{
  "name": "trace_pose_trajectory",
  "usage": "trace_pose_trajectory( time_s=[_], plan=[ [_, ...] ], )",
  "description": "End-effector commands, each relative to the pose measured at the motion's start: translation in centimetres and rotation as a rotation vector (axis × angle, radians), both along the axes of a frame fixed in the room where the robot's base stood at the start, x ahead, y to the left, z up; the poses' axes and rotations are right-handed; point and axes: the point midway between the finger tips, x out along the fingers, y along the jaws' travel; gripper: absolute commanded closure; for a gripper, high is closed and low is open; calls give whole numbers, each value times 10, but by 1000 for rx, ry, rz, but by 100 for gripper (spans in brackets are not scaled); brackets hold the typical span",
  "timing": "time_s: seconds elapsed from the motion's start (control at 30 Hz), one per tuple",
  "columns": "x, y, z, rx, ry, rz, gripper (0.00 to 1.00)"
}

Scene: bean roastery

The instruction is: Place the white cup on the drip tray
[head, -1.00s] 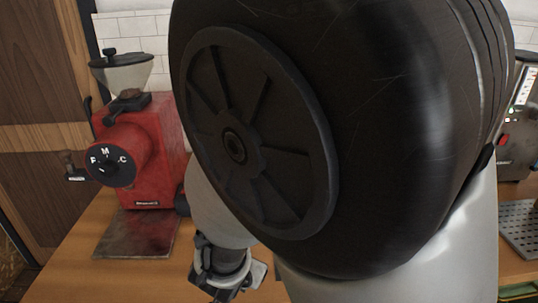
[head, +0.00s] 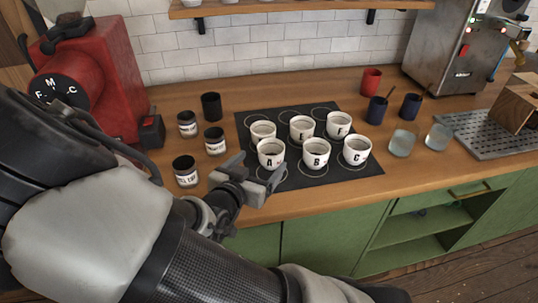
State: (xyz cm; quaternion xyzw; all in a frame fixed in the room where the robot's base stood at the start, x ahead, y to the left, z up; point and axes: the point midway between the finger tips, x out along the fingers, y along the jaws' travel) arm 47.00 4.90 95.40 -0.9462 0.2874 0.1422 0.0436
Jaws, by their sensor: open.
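Several white cups stand upright on a black mat (head: 345,183) in two rows. The front row holds cup A (head: 271,154), cup B (head: 316,155) and cup C (head: 357,152). Behind them are cup E (head: 302,128), cup F (head: 339,125) and another white cup (head: 262,132) whose letter I cannot read. The drip tray (head: 480,139) is a grey perforated plate at the right of the counter. My gripper (head: 255,173) is open and empty, at the mat's front left, just in front of cup A. I cannot tell whether it touches that cup.
A wooden box (head: 517,103) stands on the tray's right part. Two clear glasses (head: 402,143) (head: 438,137) stand left of the tray, with dark blue cups (head: 377,109) and a red cup (head: 371,81) behind. Dark jars (head: 186,171) and a red grinder (head: 95,75) are at left.

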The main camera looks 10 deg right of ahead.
Motion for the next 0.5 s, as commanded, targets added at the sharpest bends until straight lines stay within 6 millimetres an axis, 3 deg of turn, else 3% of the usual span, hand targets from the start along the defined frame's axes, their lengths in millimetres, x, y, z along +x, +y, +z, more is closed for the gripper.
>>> trace_pose_trajectory(
  time_s=[0.27, 0.5],
  plan=[
    [17, -13, -7, 0, 0, -2, 18],
    [44, -33, -16, 0, 2, -1, 18]
  ],
)
